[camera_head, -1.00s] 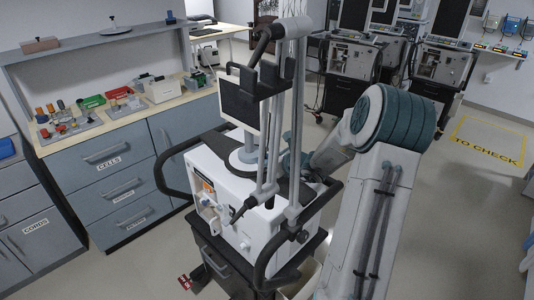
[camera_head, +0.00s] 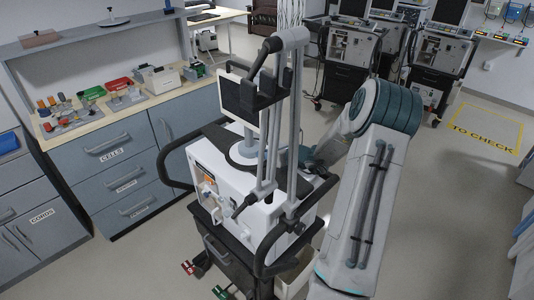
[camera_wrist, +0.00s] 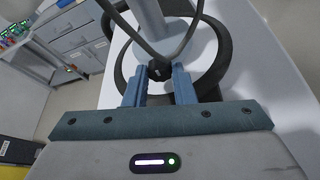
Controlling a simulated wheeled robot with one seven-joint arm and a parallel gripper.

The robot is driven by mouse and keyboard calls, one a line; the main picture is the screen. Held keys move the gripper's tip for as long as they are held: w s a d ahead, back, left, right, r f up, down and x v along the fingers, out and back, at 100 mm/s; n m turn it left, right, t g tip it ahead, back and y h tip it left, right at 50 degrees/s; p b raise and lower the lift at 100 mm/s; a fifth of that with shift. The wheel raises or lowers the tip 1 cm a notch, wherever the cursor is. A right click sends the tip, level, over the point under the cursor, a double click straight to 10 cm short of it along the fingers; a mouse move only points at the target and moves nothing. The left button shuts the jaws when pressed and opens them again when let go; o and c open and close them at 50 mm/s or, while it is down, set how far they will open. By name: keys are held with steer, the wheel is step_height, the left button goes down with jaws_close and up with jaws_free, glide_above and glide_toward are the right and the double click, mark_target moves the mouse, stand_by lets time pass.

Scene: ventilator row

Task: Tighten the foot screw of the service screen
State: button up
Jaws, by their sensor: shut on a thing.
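The service screen (camera_head: 238,97) is a dark panel with a pale frame, standing on top of the white ventilator (camera_head: 225,186). Its pale round foot (camera_head: 243,153) sits on the ventilator's top, partly hidden by grey posts. In the wrist view a small black screw knob (camera_wrist: 159,69) lies between the blue fingers of my gripper (camera_wrist: 158,82), beside the grey stem (camera_wrist: 149,18) and a dark ring (camera_wrist: 214,76). My gripper is shut on the knob. In the head view the gripper is mostly hidden behind the posts, with my arm coming in from the right.
Black handlebars (camera_head: 262,258) and upright posts (camera_head: 297,130) surround the ventilator's top close to my arm. A drawer bench (camera_head: 110,180) with parts stands left. More ventilators (camera_head: 341,62) stand behind. Floor is free at right, around the yellow "TO CHECK" marking (camera_head: 483,140).

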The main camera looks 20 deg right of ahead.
steer(key=o, duration=1)
steer(key=b+v, duration=0.2)
steer(key=v, duration=1.2)
steer(key=shift+w, duration=0.1)
